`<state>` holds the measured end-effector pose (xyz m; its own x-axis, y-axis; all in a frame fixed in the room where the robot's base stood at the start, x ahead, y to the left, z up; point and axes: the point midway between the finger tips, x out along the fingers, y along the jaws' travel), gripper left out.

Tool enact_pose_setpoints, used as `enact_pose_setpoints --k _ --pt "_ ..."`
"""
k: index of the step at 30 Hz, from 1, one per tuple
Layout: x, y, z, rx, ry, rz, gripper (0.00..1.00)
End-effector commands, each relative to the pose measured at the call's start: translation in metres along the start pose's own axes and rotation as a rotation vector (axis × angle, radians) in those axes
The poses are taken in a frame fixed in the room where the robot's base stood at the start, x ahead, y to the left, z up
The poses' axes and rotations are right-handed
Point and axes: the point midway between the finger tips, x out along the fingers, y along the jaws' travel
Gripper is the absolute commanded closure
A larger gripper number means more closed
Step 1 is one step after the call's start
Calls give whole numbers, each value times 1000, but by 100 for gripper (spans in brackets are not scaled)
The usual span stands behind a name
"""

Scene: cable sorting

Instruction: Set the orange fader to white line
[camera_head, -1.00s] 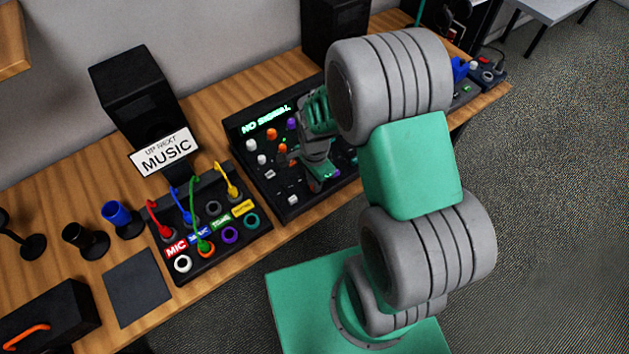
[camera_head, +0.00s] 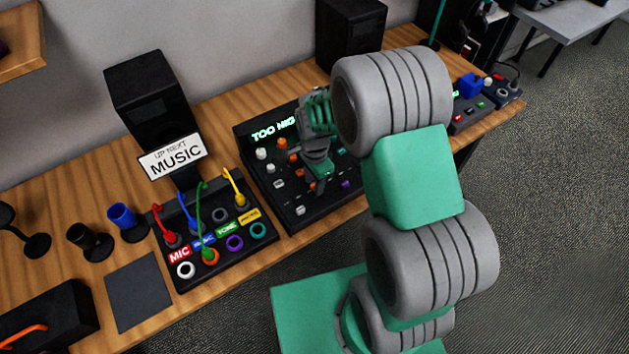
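The black mixer (camera_head: 292,219) stands on the wooden desk, and its green display (camera_head: 272,131) reads "TOO HIG…", the rest hidden by my arm. My gripper (camera_head: 317,184) points down at the mixer's fader area, with its fingertips low over the panel. A small orange-red bit (camera_head: 312,186) shows at the fingertips; it may be the orange fader, but most of it is hidden. I cannot make out the white line, nor whether the fingers are closed on the cap. Two orange knobs (camera_head: 282,143) sit higher on the panel, and a pale fader cap (camera_head: 300,210) sits near the front edge.
A patch box (camera_head: 219,268) with coloured cables stands left of the mixer, below a "MUSIC" sign (camera_head: 174,158). Black speakers (camera_head: 148,95) stand behind. A purple cap (camera_head: 346,184) is right of my gripper. Small control boxes (camera_head: 468,117) lie at the desk's right end.

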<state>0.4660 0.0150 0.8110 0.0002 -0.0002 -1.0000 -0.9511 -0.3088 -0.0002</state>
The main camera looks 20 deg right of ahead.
Motion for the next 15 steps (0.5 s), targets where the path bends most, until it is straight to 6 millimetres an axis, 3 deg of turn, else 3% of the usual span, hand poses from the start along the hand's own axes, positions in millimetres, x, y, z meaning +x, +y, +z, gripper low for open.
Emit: enact_pose_setpoints --k 7,15 --pt "-10 -1 0 0 1 -4 64" --pt "-62 -1 0 0 1 -4 64"
